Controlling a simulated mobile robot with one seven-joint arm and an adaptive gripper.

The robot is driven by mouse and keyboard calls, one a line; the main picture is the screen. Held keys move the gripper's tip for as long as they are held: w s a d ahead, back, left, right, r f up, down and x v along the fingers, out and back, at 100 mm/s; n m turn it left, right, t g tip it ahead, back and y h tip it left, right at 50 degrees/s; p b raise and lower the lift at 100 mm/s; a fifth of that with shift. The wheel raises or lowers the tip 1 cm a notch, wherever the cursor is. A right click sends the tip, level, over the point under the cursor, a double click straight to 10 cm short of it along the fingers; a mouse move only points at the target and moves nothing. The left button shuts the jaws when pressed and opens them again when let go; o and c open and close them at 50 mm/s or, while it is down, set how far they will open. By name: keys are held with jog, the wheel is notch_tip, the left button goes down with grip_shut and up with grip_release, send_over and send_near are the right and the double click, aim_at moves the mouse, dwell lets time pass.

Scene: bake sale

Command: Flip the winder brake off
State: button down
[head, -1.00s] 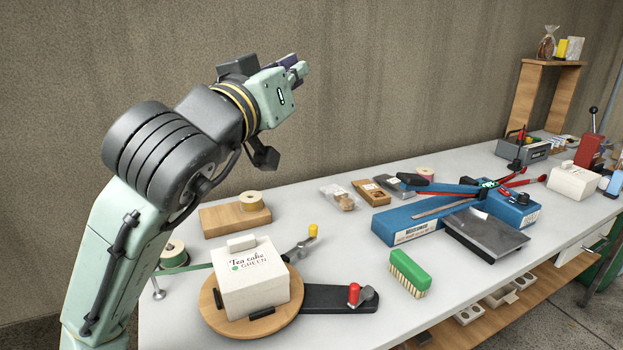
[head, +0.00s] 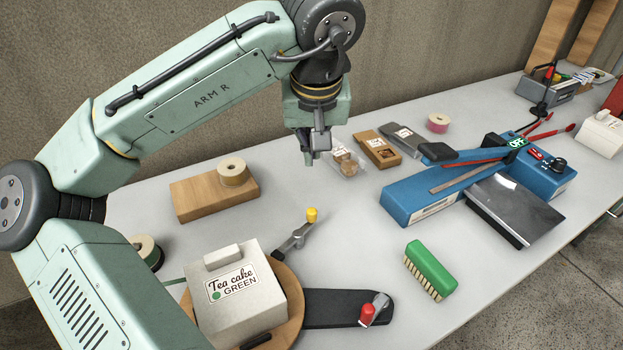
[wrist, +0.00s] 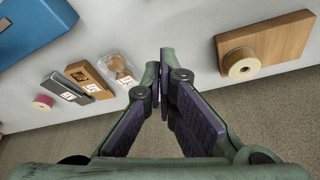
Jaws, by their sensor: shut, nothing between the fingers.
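The winder stands at the front left of the table in the head view, with a round wooden turntable (head: 290,330) and a black arm (head: 335,308) reaching right. A red-capped lever (head: 367,314) stands on the arm's end beside a grey metal piece (head: 380,301). A crank with a yellow knob (head: 311,214) sticks out behind the turntable. I cannot tell for sure which part is the brake. My gripper (head: 309,157) points down above the back of the table, well behind the winder and touching nothing. It is shut and empty, and its fingertips meet in the wrist view (wrist: 164,65).
A white "Tea cake GREEN" box (head: 235,300) sits on the turntable. A green brush (head: 430,270) lies to the right. A blue sealer (head: 420,195) showing "OFF" fills the right. A tape roll (head: 233,172) rests on a wooden block (head: 195,200). The middle table is clear.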

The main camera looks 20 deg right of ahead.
jog(key=shift+s, duration=0.1)
jog(key=p+x, duration=0.1)
jog(key=x, duration=0.8)
jog(key=shift+f, duration=0.2)
jog(key=shift+s+a+f+p, duration=0.2)
jog(key=shift+s+p, duration=0.25)
jog(key=shift+s, duration=0.45)
jog(key=shift+s+a+f+p, duration=0.15)
jog(key=shift+s+p, duration=0.25)
jog(key=shift+s, duration=0.45)
jog(key=shift+w, duration=0.1)
